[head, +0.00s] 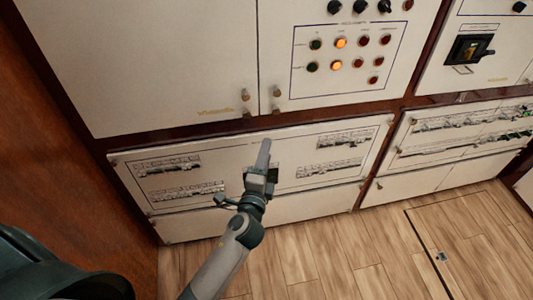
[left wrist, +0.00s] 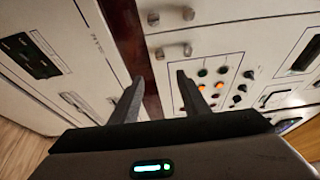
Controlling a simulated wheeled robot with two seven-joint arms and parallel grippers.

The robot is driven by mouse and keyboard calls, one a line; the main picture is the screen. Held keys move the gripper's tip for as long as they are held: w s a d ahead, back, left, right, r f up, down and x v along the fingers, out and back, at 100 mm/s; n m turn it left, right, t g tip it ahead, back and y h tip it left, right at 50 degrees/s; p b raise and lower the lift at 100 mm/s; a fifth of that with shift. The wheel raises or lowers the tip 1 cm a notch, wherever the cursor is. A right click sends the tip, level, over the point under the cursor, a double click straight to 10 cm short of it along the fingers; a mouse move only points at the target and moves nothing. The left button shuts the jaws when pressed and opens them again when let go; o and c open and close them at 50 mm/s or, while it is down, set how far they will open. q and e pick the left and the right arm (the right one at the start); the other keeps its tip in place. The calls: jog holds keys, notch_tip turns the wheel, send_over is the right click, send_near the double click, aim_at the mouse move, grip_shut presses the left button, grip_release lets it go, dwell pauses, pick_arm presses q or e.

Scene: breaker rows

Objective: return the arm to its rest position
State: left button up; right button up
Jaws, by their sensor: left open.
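My left gripper (head: 264,152) reaches in from the bottom of the head view, in front of the lower breaker panel (head: 240,168). In the left wrist view, its two fingers (left wrist: 158,95) stand apart with nothing between them. Behind them are the cabinet fronts and a dark red-brown frame strip. Whether the fingertips touch anything cannot be told. My right gripper is in neither view.
Breaker rows (head: 168,165) lie on both sides of my left arm. Above is a panel of lamps and buttons (head: 345,55), two lit orange. A black switch (head: 468,49) is at upper right. A brown wall (head: 45,150) stands at left. The wooden floor (head: 380,250) is clear.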

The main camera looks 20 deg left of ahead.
pick_arm(q)
jog(key=s+f+n+g+h+b, duration=0.1)
jog(key=s+f+n+g, duration=0.3)
jog(key=f, duration=1)
jog(key=s+f+m+g+h, duration=0.15)
jog(key=s+f, duration=0.45)
jog(key=f, duration=0.7)
jog(key=s+f+n+g+b, duration=0.1)
jog(key=s+f+n+g, duration=0.25)
jog(key=f, duration=1.05)
jog(key=s+f+n+g+b, duration=0.1)
jog(key=s+f+n+g, duration=0.2)
jog(key=s+f, duration=1.25)
jog(key=s+a+f+n+g, duration=0.1)
jog(key=s+f, duration=0.1)
jog(key=s, duration=0.6)
jog(key=s+a+f+n+g, duration=0.1)
jog(key=s+f+n+g, duration=0.1)
jog(key=s, duration=0.6)
jog(key=s+a+f+n+g+b, duration=0.1)
jog(key=s+a+f, duration=0.1)
jog(key=s, duration=0.6)
jog(key=shift+s+f+n+g+h, duration=0.3)
jog(key=shift+f+n+g+h, duration=0.1)
jog(key=shift+f, duration=0.45)
jog(key=shift+a, duration=0.1)
jog(key=shift+w, duration=0.1)
